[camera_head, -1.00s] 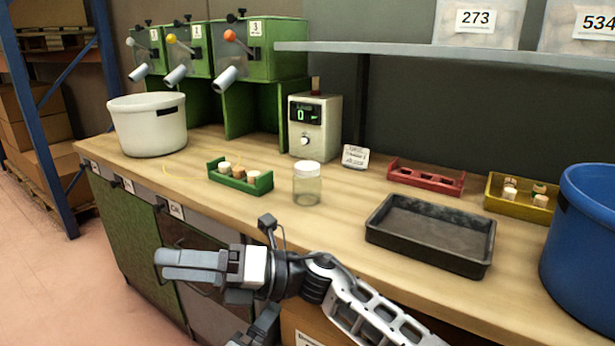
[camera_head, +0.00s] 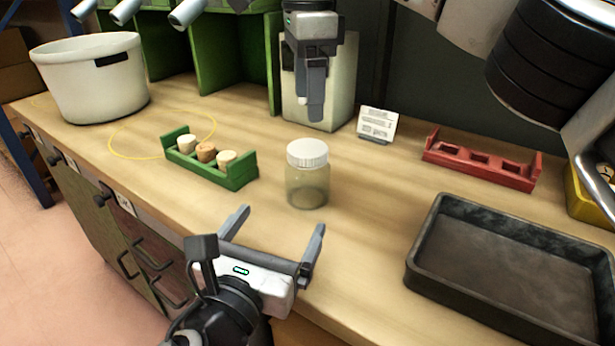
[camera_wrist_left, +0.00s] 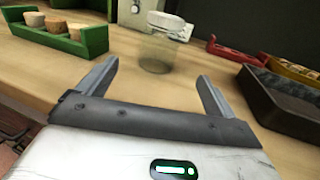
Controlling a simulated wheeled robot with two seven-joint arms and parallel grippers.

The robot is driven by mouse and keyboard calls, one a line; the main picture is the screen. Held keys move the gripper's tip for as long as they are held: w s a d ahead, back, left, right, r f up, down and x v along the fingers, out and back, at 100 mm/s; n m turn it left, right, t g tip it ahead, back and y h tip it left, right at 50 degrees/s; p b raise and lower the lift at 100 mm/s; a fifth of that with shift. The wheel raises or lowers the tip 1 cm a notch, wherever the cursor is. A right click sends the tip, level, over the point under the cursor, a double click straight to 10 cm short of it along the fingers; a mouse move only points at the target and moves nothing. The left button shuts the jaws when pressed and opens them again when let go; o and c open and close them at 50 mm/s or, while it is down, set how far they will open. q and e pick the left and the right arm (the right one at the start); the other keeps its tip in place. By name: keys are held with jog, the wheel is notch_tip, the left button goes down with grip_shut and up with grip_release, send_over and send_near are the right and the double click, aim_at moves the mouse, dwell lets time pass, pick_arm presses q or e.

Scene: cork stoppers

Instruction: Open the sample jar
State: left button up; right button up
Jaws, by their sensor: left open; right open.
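The sample jar (camera_head: 307,188) is clear glass and stands upright on the wooden bench. Its white lid (camera_head: 307,152) is on. My left gripper (camera_head: 279,224) is open and empty in front of the jar, its fingers pointing towards it. In the left wrist view the jar (camera_wrist_left: 157,52) stands just beyond and between the fingertips, apart from them, its lid (camera_wrist_left: 168,26) on top. My right gripper (camera_head: 316,112) hangs fingers down behind the jar, in front of the pale device, and is open, though seen nearly edge-on. It holds nothing that I can see.
A green rack (camera_head: 240,175) with corks stands left of the jar. A black tray (camera_head: 428,240) lies to the right, with a red rack (camera_head: 480,165) behind it. A small card (camera_head: 377,123), the pale device (camera_head: 342,85) and a white pot (camera_head: 90,85) stand further back.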

aim_at(308, 174)
pick_arm(q)
jog(key=x, duration=1.3)
jog(key=shift+w+d, duration=0.1)
jog(key=shift+w, duration=0.25)
pick_arm(e)
jog(key=shift+f, duration=0.1)
